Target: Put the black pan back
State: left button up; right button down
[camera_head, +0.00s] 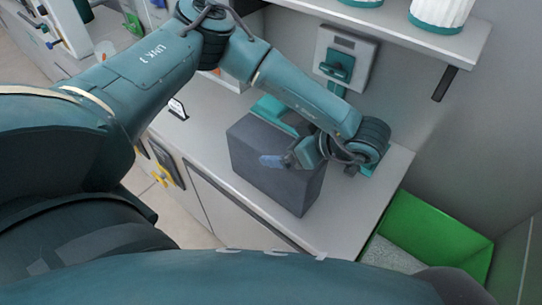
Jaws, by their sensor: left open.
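I cannot make out a black pan in the head view. A dark grey box-shaped block (262,172) stands on the light grey counter (380,195). My right gripper is out of view.
A wall unit with a teal handle (340,64) is behind my left forearm. Above right, a shelf (450,42) holds white ribbed containers (441,12). A green open bin (440,232) stands beyond the counter's right end. The counter's right part is clear.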

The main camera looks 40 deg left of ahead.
aim_at(277, 144)
pick_arm(q)
jog(key=shift+p+x, duration=0.35)
jog(key=shift+x, duration=2.35)
jog(key=shift+w+d+f, duration=0.1)
jog(key=shift+d+f, duration=0.05)
jog(key=shift+f, duration=0.05)
jog(key=shift+c, duration=0.3)
jog(key=c, duration=1.7)
jog(key=shift+r, duration=0.15)
